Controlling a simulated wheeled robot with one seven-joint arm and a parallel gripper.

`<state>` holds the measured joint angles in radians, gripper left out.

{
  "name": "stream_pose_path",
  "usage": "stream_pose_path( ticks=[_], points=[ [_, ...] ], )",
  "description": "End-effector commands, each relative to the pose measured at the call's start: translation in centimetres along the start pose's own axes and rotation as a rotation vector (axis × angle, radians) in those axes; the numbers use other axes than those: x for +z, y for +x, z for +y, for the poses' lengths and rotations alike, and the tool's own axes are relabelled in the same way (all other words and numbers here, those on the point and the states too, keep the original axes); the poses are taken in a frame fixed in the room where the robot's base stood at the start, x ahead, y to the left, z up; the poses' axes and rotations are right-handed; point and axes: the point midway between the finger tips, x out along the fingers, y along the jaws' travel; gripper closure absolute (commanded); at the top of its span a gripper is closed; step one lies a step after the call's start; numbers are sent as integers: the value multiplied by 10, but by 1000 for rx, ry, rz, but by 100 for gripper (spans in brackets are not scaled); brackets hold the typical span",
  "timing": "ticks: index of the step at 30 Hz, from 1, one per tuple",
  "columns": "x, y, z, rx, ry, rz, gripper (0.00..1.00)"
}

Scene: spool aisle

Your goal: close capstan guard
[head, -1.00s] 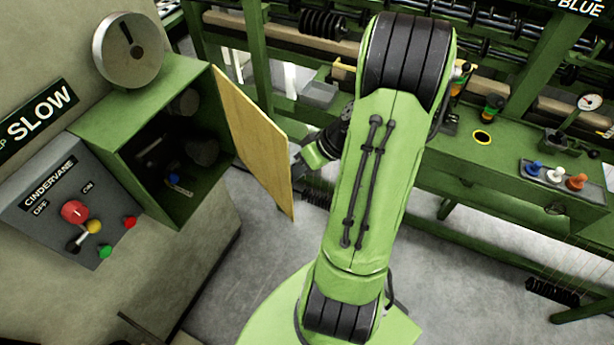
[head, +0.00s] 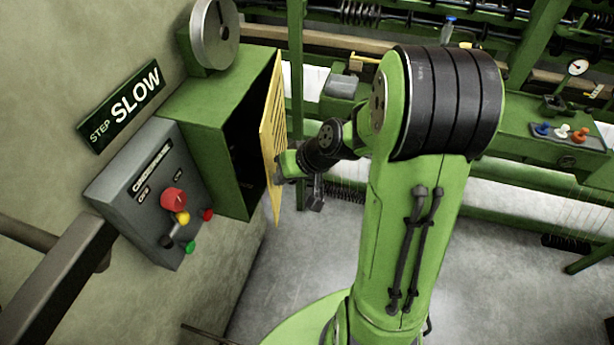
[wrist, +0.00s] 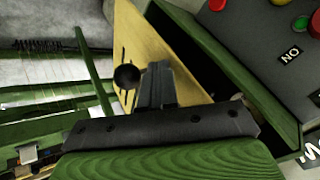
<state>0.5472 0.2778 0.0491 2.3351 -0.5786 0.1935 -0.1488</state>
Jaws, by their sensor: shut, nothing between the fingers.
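The capstan guard (head: 271,130) is a yellow hinged panel on the front of a green box (head: 205,110). It stands partly open, with the dark inside of the box showing beside it. My gripper (head: 281,172) is at the panel's outer face, near its lower part. In the wrist view, my gripper's fingers (wrist: 158,86) are shut and empty, pointing at the guard (wrist: 165,55). A round black knob (wrist: 127,77) on the panel is just left of the fingers. Whether the fingertips touch the panel cannot be told.
A grey control box (head: 150,190) with a red knob and coloured buttons sits left of the green box. A metal wheel (head: 214,35) is on top. A green machine frame (head: 540,150) with coloured pegs stands to the right. Grey floor is open below.

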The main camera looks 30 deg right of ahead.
Motion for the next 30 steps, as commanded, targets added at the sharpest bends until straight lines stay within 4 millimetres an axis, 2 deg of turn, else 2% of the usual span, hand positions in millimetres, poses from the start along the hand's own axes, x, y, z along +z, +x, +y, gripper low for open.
stream_pose_path(
  ticks=[3,9,30],
  points=[
    [-3,10,-14,-4,-7,-1,100],
    [-7,18,-27,-3,-5,-2,100],
    [-12,17,-34,-2,-3,-1,100]
  ],
)
